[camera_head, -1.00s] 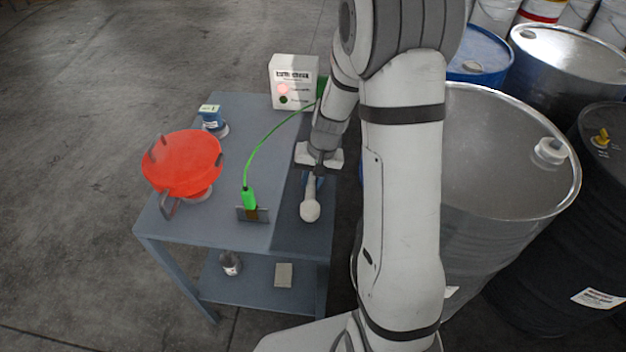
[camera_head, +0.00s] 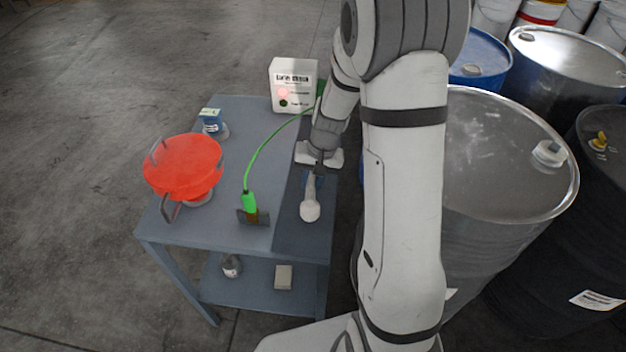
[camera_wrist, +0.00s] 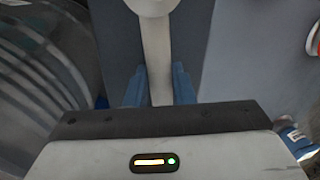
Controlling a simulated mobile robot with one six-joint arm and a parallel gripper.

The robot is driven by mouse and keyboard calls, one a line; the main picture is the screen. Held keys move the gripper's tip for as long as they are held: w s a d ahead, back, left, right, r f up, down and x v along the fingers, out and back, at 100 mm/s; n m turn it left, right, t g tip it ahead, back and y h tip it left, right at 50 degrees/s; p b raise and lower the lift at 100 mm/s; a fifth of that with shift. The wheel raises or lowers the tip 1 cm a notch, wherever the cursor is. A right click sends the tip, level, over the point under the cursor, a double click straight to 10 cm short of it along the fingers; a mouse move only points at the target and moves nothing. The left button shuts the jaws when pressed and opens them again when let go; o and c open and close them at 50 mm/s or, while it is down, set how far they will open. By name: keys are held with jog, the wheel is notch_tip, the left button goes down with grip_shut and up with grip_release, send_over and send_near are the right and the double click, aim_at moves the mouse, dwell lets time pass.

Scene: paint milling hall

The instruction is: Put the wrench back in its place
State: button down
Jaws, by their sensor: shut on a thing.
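The wrench (camera_head: 310,209) is a pale grey-white tool with a rounded head toward the near side of the table. It is over a dark strip (camera_head: 290,236) along the table's right side; I cannot tell whether it touches the strip or is slightly above it. My gripper (camera_head: 313,181) points down over the wrench's handle, its blue fingers shut on it. In the wrist view, the handle (camera_wrist: 156,45) runs between the two blue fingers (camera_wrist: 157,80), and its head is cut off at the top edge. The handle's far end is hidden by my gripper.
A large steel drum (camera_head: 500,150) stands close at the right.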

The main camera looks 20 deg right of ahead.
jog(key=shift+f, duration=0.1)
jog(key=shift+f+b, duration=0.75)
jog(key=shift+b, duration=0.1)
dwell(0.8)
jog(key=c, duration=1.1)
grip_release()
jog(key=shift+c, duration=0.2)
notch_tip(320, 180, up, 8)
jog(key=d, duration=0.1)
jog(key=shift+s+d+f, duration=0.15)
jog(key=shift+d, duration=0.1)
jog(key=s+a+r+n+t+h, duration=0.1)
jog(key=s+r, duration=0.4)
jog(key=s, duration=0.4)
jog(key=s+r+n+t+h, duration=0.1)
jog(key=s+r+n, duration=0.1)
jog(key=s+r, duration=0.3)
jog(key=s, duration=0.4)
jog(key=shift+s+a+r+p, duration=0.2)
jog(key=shift+s+a+p, duration=0.15)
jog(key=shift+s+a, duration=0.05)
